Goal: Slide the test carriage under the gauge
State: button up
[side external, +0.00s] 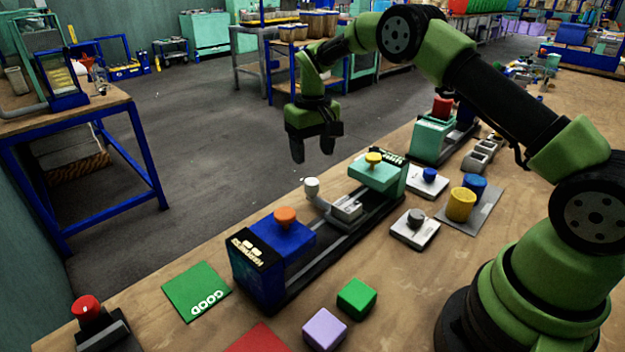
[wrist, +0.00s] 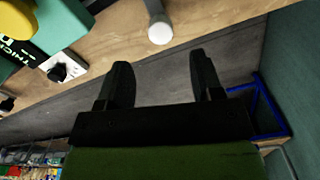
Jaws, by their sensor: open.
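The test carriage (side external: 347,207) is a light grey block on a dark rail, between the blue gauge station marked HARDNESS (side external: 285,243) with an orange knob and the teal gauge station (side external: 376,174) with a yellow knob. A bent grey arm from the carriage ends in a white round knob (side external: 311,186) on the rail's far side. In the wrist view the white knob (wrist: 160,33) shows beyond my fingertips. The teal station's yellow knob (wrist: 15,22) is at upper left there. My gripper (side external: 312,158) is open, empty and pointing down, above and apart from the knob.
A green GOOD mat (side external: 197,291), a red mat (side external: 258,340), a green cube (side external: 357,298) and a lilac cube (side external: 324,329) lie in front. Grey-button and blue-button plates (side external: 414,228) (side external: 428,182) and yellow and blue cylinders (side external: 461,204) stand right of the rail.

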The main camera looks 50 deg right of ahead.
aim_at(313, 182)
notch_tip(313, 182, down, 8)
jog(key=shift+f, duration=0.2)
grip_shut()
jog(key=d, duration=0.8)
jog(key=shift+d, duration=0.2)
grip_release()
notch_tip(313, 182, up, 10)
dwell(0.5)
